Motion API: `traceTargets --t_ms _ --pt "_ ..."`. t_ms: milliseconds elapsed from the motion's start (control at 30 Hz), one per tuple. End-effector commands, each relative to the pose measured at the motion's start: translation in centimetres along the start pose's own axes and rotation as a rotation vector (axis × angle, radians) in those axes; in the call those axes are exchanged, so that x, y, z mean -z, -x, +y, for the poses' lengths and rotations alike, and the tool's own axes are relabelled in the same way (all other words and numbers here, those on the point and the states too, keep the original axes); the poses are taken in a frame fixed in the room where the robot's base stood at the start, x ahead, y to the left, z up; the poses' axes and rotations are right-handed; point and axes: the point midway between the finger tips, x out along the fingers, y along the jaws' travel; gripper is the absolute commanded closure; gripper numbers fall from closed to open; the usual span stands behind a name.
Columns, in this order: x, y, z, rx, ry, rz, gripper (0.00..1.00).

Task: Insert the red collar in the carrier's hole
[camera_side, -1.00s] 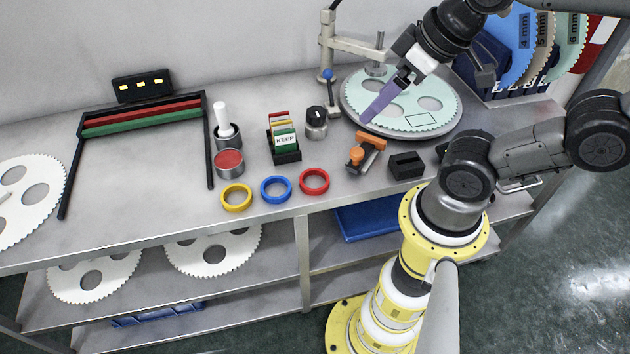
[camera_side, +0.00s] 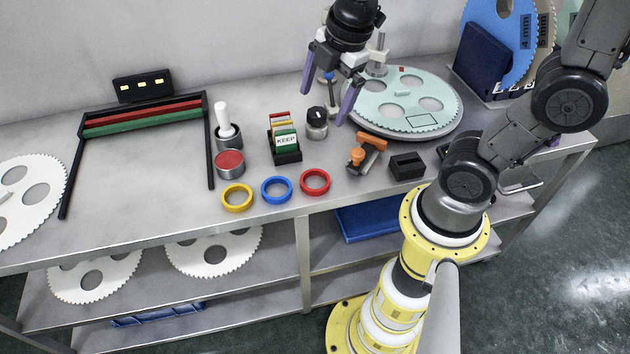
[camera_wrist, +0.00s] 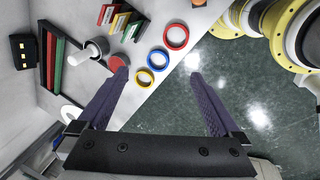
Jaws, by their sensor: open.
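The red collar (camera_side: 314,193) is a ring lying flat near the bench's front edge, right of the blue ring. It also shows in the wrist view (camera_wrist: 176,47). The carrier (camera_side: 385,112) is a pale green toothed disc with several round holes, lying on a round plate at the bench's right. A red mark and a drawn rectangle show on it. My gripper (camera_side: 324,108) has purple fingers, spread and empty, above the bench left of the carrier and behind the red collar. In the wrist view nothing is between the fingertips (camera_wrist: 159,74).
A blue ring (camera_side: 275,200) and a yellow ring (camera_side: 237,208) lie left of the red collar. A card holder (camera_side: 285,157), a black-topped knob (camera_side: 317,131), an orange clamp (camera_side: 371,141) and a black block (camera_side: 406,170) stand nearby.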

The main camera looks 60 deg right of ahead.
Motion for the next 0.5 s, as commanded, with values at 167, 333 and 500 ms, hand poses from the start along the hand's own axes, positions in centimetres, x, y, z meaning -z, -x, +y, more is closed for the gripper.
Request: traceTargets --t_ms 167,333,500 --pt "0.3 -5.8 0.8 0.164 0.144 -0.033 0.0" --pt "0.1 -8.3 0.0 0.247 0.141 -0.05 0.0" --pt "-0.1 -10.0 -0.6 0.265 0.14 -0.054 0.0"
